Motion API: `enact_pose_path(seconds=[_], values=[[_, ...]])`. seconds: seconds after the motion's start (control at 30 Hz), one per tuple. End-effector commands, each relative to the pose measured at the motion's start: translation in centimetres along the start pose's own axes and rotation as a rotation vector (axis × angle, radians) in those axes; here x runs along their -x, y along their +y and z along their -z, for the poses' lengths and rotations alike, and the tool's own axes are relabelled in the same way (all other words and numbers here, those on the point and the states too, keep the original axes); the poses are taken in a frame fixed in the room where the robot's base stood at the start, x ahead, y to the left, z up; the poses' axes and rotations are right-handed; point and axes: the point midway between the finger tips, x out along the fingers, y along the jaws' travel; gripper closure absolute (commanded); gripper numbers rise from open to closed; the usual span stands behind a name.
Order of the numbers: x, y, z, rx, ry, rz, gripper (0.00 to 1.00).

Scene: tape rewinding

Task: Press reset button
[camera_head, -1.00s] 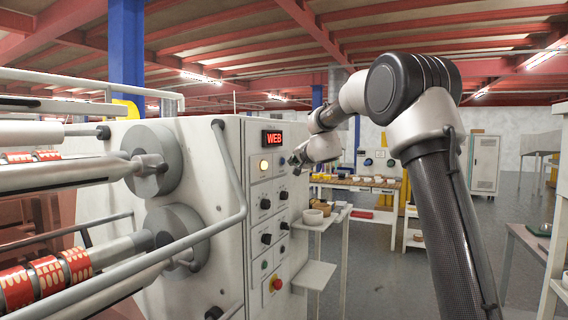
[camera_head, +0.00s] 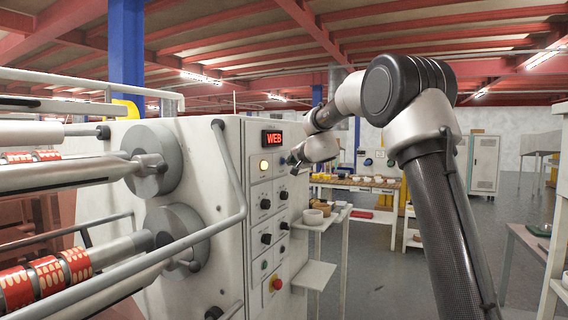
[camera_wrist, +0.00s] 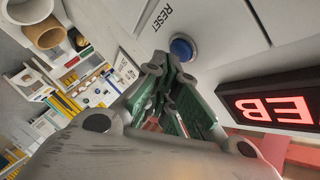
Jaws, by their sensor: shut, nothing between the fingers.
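The blue reset button (camera_wrist: 182,48) sits on the light grey panel, beside the printed word RESET, in the wrist view. My gripper (camera_wrist: 168,72) is shut and empty, its fingertips close to the button's lower edge in that view. I cannot tell whether they touch it. In the head view my gripper (camera_head: 294,163) is at the upper right part of the control panel (camera_head: 258,215). The button is not clearly seen there, probably hidden by the gripper.
A red-lit display reading WEB (camera_head: 273,138) and a lit round lamp (camera_head: 264,165) are at the panel's top. Black knobs (camera_head: 266,239) and a red stop button (camera_head: 277,284) sit lower. A small shelf (camera_head: 318,222) with white rolls juts out right of the panel.

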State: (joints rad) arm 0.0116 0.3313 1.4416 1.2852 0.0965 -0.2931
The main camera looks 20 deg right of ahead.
Motion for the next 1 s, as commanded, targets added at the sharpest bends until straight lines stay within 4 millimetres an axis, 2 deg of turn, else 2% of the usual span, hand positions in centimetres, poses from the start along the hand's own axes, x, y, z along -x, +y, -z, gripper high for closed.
enact_pose_path(seconds=[1.0], values=[[-0.55,-0.36,-0.43,-0.001,-0.001,-0.001,1.0]])
